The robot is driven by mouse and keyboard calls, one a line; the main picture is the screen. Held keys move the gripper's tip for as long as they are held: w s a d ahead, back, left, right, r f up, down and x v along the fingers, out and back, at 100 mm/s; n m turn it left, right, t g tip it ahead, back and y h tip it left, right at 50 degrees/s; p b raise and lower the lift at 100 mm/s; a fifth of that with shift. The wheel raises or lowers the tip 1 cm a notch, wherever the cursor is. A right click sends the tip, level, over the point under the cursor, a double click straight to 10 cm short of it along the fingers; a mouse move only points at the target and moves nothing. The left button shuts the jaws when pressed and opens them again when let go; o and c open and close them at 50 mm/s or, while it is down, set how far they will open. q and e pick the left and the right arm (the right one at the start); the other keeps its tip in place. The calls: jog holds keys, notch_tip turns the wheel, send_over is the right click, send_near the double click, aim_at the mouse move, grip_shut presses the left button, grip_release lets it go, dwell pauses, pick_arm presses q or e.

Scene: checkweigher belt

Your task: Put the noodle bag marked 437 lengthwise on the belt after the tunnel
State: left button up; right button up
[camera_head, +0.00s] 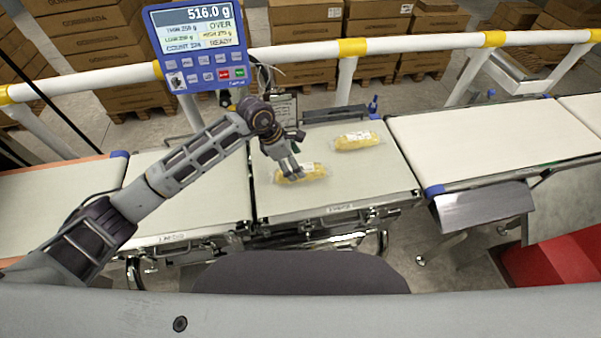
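Two yellow noodle bags in clear wrap lie on the middle weighing belt (340,185). The nearer bag (312,171) is at the left and partly hidden by my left gripper. The farther bag (357,140) lies to its upper right, apart from it. Their labels are too small to read, so I cannot tell which is marked 437. My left gripper (289,170) reaches down from the upper left with its fingers at the nearer bag. Whether they are closed on it is unclear. My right gripper is out of view. No tunnel is recognisable.
A blue display (200,45) reads 516.0 g, OVER, at the upper left. The right belt (490,140) is empty, with a gap before it. A left belt (205,200) lies under my arm. A red bin (555,262) stands lower right. A white rail (410,45) runs behind.

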pick_arm(q)
jog(key=shift+f, duration=0.1)
jog(key=shift+d+f, duration=0.1)
jog(key=shift+f, duration=0.05)
jog(key=shift+d+f+p, duration=0.2)
jog(key=shift+f+p, duration=0.3)
jog(key=shift+f, duration=0.15)
jog(key=shift+p+x, duration=0.4)
jog(key=shift+x, duration=1.25)
jog(key=shift+w+a, duration=0.1)
jog(key=shift+w, duration=0.05)
jog(key=shift+c, duration=0.8)
jog(key=c, duration=0.9)
jog(key=shift+c, duration=1.1)
jog(key=shift+r, duration=0.15)
